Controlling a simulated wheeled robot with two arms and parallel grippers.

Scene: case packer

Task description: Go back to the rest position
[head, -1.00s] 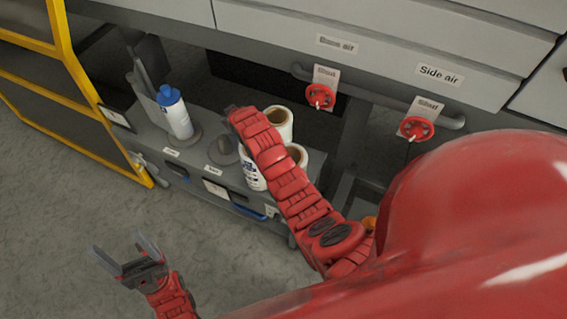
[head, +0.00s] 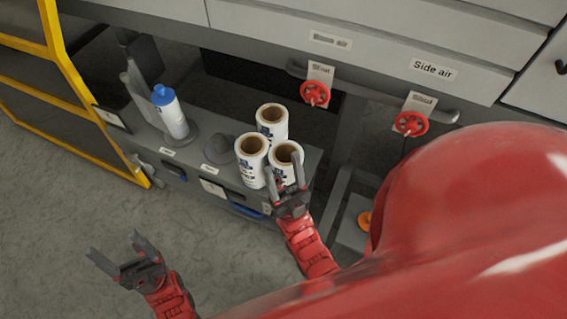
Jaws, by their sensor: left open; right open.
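My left gripper (head: 120,260) is open and empty over the bare floor at the lower left. My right gripper (head: 284,178) is open, with its fingers pointing up in the picture. In the view its fingers overlap the nearest of the three white rolls (head: 285,152); I cannot tell whether they touch it. No object is visibly held between its fingers.
A shelf (head: 148,133) holds the rolls, a blue-capped white bottle (head: 171,114) and a dark rounded item (head: 219,149). Two red valves (head: 314,94) (head: 410,124) hang below the grey cabinet near the "Side air" label (head: 433,70). A yellow frame (head: 62,66) stands left. The floor (head: 60,220) is clear.

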